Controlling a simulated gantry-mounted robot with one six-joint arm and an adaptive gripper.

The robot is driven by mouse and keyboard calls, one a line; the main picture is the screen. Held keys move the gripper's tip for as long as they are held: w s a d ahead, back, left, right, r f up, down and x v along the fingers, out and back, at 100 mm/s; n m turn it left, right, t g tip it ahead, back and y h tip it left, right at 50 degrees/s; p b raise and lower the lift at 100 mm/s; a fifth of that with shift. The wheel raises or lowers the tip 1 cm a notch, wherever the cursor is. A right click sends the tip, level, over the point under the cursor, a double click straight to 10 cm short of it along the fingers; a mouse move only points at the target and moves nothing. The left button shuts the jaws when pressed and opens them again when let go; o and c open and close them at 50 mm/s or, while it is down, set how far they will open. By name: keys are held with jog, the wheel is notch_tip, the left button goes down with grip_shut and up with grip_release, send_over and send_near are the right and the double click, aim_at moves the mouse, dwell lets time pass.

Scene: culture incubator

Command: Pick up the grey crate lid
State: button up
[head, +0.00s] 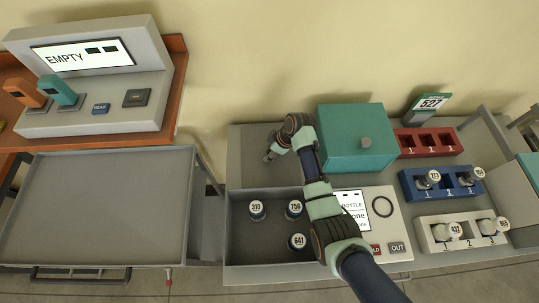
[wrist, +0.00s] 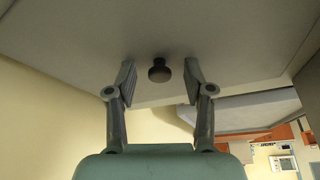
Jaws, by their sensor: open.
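In the wrist view a flat grey surface, which looks like the grey crate lid (wrist: 75,35), fills the top of the picture. A dark round knob (wrist: 159,70) stands out from it. My gripper (wrist: 159,72) is open, with one finger on each side of the knob and a gap on both sides. I cannot tell how deep the knob sits between the fingertips. In the head view my gripper (head: 271,154) is over the grey area at the back left of the bench, behind the open grey crate (head: 238,260). The knob is hidden there.
The crate holds bottles 319 (head: 257,210), 756 (head: 294,209) and 641 (head: 298,241). A teal box (head: 345,150) stands close to the right of my arm. Red (head: 428,141), blue (head: 440,188) and white (head: 460,230) racks are farther right. An empty grey cart (head: 100,205) is at left.

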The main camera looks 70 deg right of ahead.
grip_shut()
jog(key=shift+r, duration=0.1)
